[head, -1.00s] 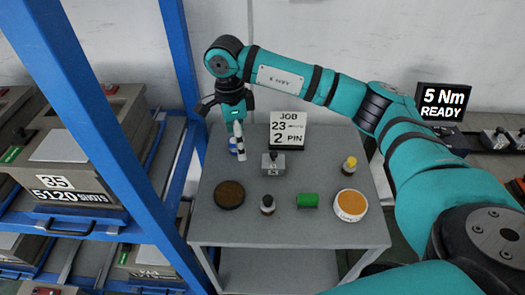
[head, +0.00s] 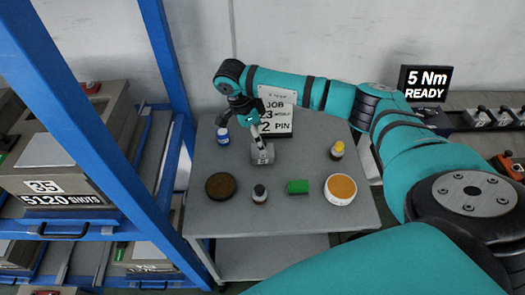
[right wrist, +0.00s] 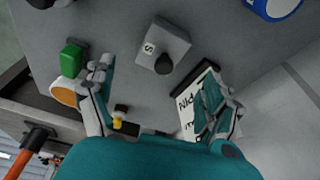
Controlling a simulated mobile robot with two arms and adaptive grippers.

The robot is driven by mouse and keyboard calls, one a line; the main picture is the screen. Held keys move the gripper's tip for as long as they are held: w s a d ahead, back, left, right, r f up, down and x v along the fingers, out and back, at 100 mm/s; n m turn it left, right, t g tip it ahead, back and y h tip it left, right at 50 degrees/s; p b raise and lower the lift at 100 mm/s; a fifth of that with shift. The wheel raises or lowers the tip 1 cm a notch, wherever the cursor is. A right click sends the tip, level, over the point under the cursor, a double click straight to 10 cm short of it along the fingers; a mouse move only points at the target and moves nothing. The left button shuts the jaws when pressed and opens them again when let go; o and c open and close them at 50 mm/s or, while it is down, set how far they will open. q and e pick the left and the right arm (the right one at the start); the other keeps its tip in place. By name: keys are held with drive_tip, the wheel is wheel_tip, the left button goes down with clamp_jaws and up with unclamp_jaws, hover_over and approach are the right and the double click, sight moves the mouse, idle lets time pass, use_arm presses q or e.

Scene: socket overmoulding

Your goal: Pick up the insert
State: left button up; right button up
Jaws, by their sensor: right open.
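The insert appears to be the small grey block (head: 263,157) with a letter label, on the grey table top. It also shows in the right wrist view as a grey block (right wrist: 157,42) with a dark round knob. My right gripper (head: 257,135) is over the block in the head view and partly covers its top. In the right wrist view the right gripper (right wrist: 158,78) is open, its fingers wide apart, with the block beyond the gap between them. Nothing is between the fingers. My left gripper is not in view.
A job sign (head: 278,112) stands close behind the block. A blue rack (head: 160,100) is at left.

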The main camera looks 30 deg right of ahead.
sight(268, 159)
drive_tip(key=p+x, duration=0.1)
drive_tip(key=x, duration=0.2)
drive_tip(key=shift+d+f, duration=0.25)
drive_tip(key=shift+f, duration=0.1)
drive_tip(key=shift+d+f, duration=0.1)
drive_tip(key=shift+f, duration=0.5)
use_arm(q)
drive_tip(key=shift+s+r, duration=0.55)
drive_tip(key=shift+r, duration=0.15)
use_arm(e)
clamp_jaws()
